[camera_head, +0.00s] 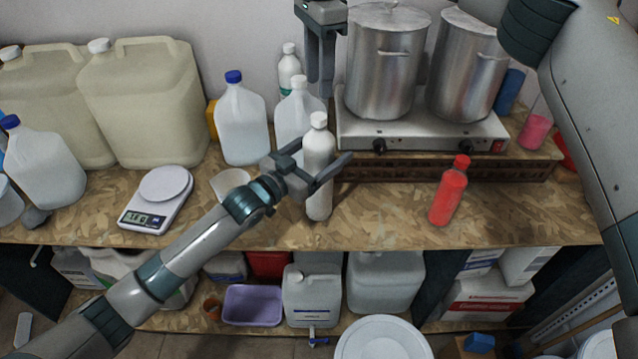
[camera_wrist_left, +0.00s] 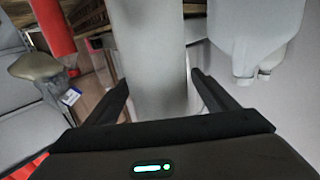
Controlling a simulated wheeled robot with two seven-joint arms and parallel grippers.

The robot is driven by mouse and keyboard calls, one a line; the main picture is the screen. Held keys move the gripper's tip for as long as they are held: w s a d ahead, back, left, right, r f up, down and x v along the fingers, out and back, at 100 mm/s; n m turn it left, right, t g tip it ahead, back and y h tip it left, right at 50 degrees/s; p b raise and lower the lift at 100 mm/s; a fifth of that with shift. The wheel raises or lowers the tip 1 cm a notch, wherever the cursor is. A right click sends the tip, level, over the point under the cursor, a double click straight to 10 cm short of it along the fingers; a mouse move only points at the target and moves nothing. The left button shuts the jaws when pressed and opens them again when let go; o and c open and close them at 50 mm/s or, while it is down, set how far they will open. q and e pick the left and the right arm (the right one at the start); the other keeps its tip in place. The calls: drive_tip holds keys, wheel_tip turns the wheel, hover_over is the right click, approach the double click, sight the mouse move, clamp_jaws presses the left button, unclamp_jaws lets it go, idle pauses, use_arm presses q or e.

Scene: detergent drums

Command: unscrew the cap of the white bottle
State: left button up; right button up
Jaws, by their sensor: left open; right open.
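The white bottle (camera_head: 319,160) stands upright near the front edge of the wooden worktop, with its white cap (camera_head: 318,120) on top. My left gripper (camera_head: 322,172) is open, with its fingers on either side of the bottle's body below the cap. In the left wrist view the bottle (camera_wrist_left: 155,60) fills the middle, between the open fingers (camera_wrist_left: 165,98); I cannot tell whether they touch it. My right gripper (camera_head: 322,60) is open and empty, raised at the back near the wall, left of the steel pots. Its fingertips overlap in the picture.
Clear jugs (camera_head: 241,125) and another white bottle (camera_head: 289,68) stand behind the white bottle. A red bottle (camera_head: 449,190) stands to the right, below the stove (camera_head: 425,130) with two steel pots (camera_head: 385,65). A scale (camera_head: 157,198) lies left. Worktop (camera_head: 390,215) right of the bottle is clear.

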use_arm(q)
drive_tip(key=shift+x, duration=0.8)
